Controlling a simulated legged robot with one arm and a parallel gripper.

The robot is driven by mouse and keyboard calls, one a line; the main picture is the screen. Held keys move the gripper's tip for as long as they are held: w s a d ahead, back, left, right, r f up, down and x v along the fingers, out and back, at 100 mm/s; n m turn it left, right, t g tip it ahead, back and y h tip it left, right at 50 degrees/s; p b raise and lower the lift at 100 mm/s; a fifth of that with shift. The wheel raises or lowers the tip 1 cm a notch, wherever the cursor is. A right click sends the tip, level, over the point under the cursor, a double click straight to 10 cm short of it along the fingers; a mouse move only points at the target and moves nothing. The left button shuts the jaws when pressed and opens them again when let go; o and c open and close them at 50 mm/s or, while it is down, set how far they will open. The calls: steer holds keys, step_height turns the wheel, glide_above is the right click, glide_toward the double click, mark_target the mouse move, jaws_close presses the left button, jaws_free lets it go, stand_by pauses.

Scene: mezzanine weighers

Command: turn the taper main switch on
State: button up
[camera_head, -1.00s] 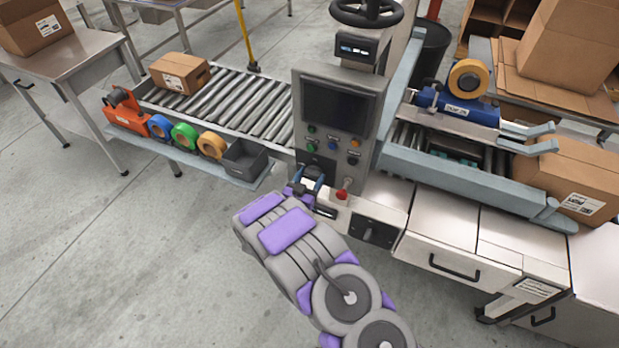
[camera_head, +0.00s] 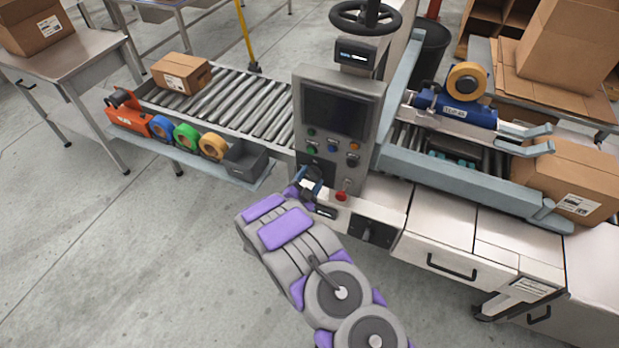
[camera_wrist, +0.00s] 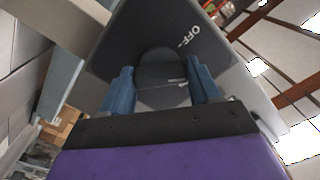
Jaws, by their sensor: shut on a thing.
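The taper's control box (camera_head: 335,120) stands beside the roller conveyor, with a dark screen (camera_head: 336,112) and several coloured buttons. My gripper (camera_head: 312,180) is at the lower front of this box, left of a red knob (camera_head: 342,196). In the wrist view, my gripper (camera_wrist: 161,92) has its blue fingers on either side of a dark rounded switch knob (camera_wrist: 160,70) and is shut on it. The knob sits on a dark plate (camera_wrist: 125,45) with the white word "OFF" to the upper right. Any "ON" mark is out of view.
A roller conveyor (camera_head: 240,108) with a carton (camera_head: 181,73) runs to the left. A shelf below holds an orange tape dispenser (camera_head: 128,113), several tape rolls and a grey bin (camera_head: 245,160). White drawers (camera_head: 450,235) stand at right.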

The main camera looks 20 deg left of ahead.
steer(key=m, duration=0.5)
steer(key=shift+f, duration=0.1)
steer(key=shift+s+d+f+m, duration=0.1)
steer(key=shift+m, duration=2.4)
steer(key=shift+f, duration=0.1)
steer(key=o, duration=1.1)
steer(key=shift+r, duration=0.2)
steer(key=shift+c, duration=0.2)
steer(key=shift+s+a, duration=0.2)
steer(key=shift+s, duration=0.3)
steer(key=s+a+p, duration=0.1)
steer(key=s, duration=1.5)
steer(key=shift+a, duration=0.1)
